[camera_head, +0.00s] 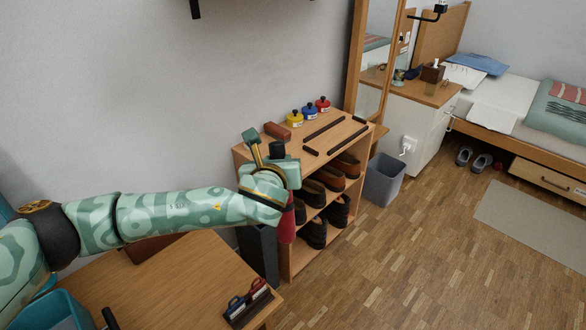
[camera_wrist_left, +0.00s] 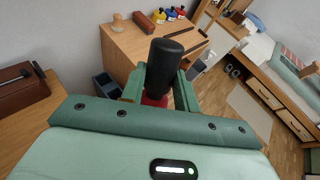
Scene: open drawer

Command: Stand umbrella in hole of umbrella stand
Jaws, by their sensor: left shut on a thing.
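My left gripper (camera_head: 281,170) is shut on the umbrella, around its upper part just below the black handle. The umbrella (camera_head: 286,228) is red and folded. It hangs roughly upright below the gripper in the head view, its lower end in front of the shelf's near side. In the left wrist view the black handle (camera_wrist_left: 165,64) rises between the fingers (camera_wrist_left: 160,92), with a little red below. The dark grey umbrella stand (camera_head: 258,256) is on the floor between the table and the shelf, just left of the umbrella. My arm hides its top, so its hole cannot be seen. My right gripper is not in view.
A wooden shoe shelf (camera_head: 300,262) stands directly beside the stand, with small bottles and a brush on top. A grey bin (camera_head: 383,180) stands beyond the shelf.

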